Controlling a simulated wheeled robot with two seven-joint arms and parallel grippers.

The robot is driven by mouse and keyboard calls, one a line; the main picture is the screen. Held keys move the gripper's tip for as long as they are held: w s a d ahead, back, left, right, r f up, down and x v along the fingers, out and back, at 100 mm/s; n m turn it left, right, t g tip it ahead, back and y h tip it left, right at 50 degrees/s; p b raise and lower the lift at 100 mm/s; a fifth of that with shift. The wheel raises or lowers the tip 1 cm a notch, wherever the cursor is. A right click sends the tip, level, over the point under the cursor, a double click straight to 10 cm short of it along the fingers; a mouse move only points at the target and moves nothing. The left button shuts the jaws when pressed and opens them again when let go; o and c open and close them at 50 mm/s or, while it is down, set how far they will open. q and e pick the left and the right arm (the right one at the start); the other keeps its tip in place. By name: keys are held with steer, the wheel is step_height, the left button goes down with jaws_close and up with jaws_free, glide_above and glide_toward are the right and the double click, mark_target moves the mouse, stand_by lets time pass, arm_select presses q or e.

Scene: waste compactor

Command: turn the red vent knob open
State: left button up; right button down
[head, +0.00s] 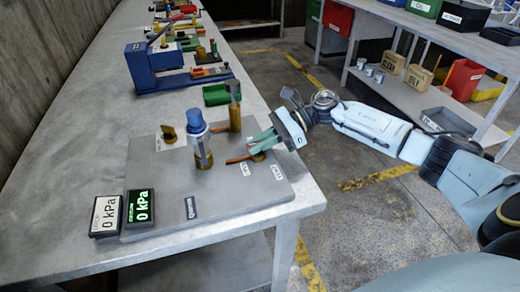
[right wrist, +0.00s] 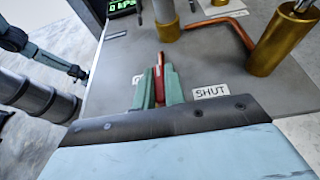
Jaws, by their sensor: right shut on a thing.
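The red vent knob (head: 238,160) is a narrow red bar low on the grey panel (head: 160,217), near its right edge. My right gripper (head: 262,142) reaches it from the right. In the right wrist view my green fingers (right wrist: 160,88) are shut on the red knob (right wrist: 160,66), whose red tip shows between them. A "SHUT" label (right wrist: 211,91) lies to the right of the fingers. A second label (right wrist: 138,77) is mostly hidden by the left finger. At the left of the wrist view my left gripper (right wrist: 76,72) appears small, its jaws unclear.
A blue-capped cylinder (head: 199,135) and a brass post (head: 235,115) stand close by, joined by a copper pipe (right wrist: 216,21). A green display (head: 139,209) reads 0 kPa. The bench (head: 95,115) is clear on the left. A blue press (head: 155,65) stands farther back.

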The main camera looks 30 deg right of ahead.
steer(key=shift+d+f, duration=0.3)
steer(key=shift+d, duration=0.15)
steer(key=c, duration=1.5)
jaws_free()
steer(key=shift+d+f, duration=0.1)
steer(key=shift+o, duration=0.2)
steer(key=b+v, duration=0.1)
steer(key=v, duration=1.3)
steer(key=shift+f, duration=0.3)
